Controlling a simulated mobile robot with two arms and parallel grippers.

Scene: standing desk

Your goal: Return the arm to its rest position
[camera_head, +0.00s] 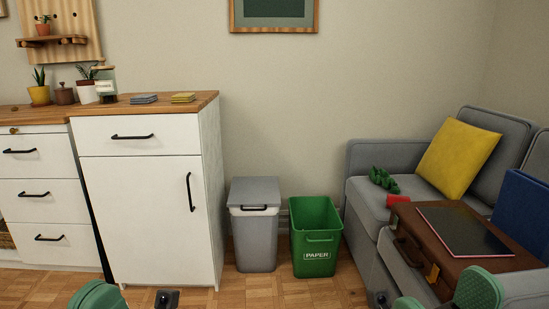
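My arms show only at the bottom edge of the head view. A green rounded part of my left arm (97,295) is at the lower left, and the small dark end of my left gripper (166,299) is just right of it. Green rounded parts of my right arm (478,292) are at the lower right, with a small dark piece of my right gripper (380,299) left of them. Most of both arms and grippers is cut off by the frame. I cannot see whether the fingers are open or shut, or whether they hold anything.
A white cabinet (150,215) with a wooden top stands at left. A grey lidded bin (254,240) and an open green paper bin (316,250) stand on the floor in the middle. At right, a grey sofa (373,158) bears a brown suitcase (425,235) and a yellow cushion (458,158).

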